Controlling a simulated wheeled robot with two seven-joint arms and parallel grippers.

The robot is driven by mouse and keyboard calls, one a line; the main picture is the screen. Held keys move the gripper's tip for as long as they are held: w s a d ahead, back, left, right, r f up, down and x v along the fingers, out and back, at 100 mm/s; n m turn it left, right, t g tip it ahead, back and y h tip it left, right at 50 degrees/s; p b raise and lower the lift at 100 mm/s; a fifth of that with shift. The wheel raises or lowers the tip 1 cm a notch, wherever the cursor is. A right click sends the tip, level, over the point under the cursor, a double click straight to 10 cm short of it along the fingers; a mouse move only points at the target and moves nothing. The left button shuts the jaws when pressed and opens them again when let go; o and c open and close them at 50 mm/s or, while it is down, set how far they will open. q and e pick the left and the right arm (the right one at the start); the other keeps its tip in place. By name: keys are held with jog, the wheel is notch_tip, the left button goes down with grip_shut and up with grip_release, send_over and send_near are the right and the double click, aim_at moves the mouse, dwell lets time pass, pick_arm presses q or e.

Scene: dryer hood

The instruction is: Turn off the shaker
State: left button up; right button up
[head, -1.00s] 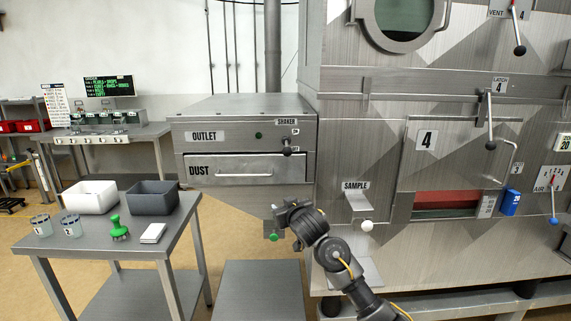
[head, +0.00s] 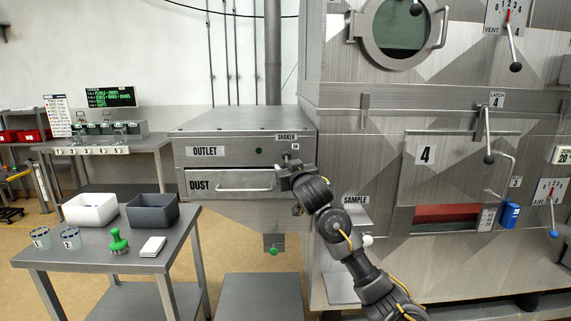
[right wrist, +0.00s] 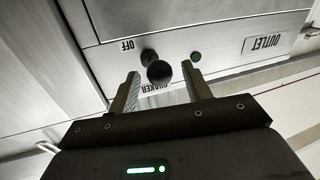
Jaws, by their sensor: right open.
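The shaker switch is a short lever with a black ball knob, on the upper front of the grey outlet box under the SHAKER label (head: 287,138). In the right wrist view, which is upside down, its black knob (right wrist: 159,72) shows near an OFF label (right wrist: 127,45). My right gripper (head: 283,172) is at the box front, just below the switch. In the right wrist view my right gripper (right wrist: 161,82) is open, its fingers on either side of the knob; I cannot tell whether they touch it. My left gripper is not in view.
A round green indicator (right wrist: 196,57) sits beside the switch. The DUST drawer (head: 228,183) with a bar handle is below, close to my right gripper. A green knob (head: 273,250) hangs under the box. A side table (head: 105,252) holds bins, jars and a green-handled tool.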

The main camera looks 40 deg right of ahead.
aim_at(286, 164)
jog(key=shift+x, duration=1.6)
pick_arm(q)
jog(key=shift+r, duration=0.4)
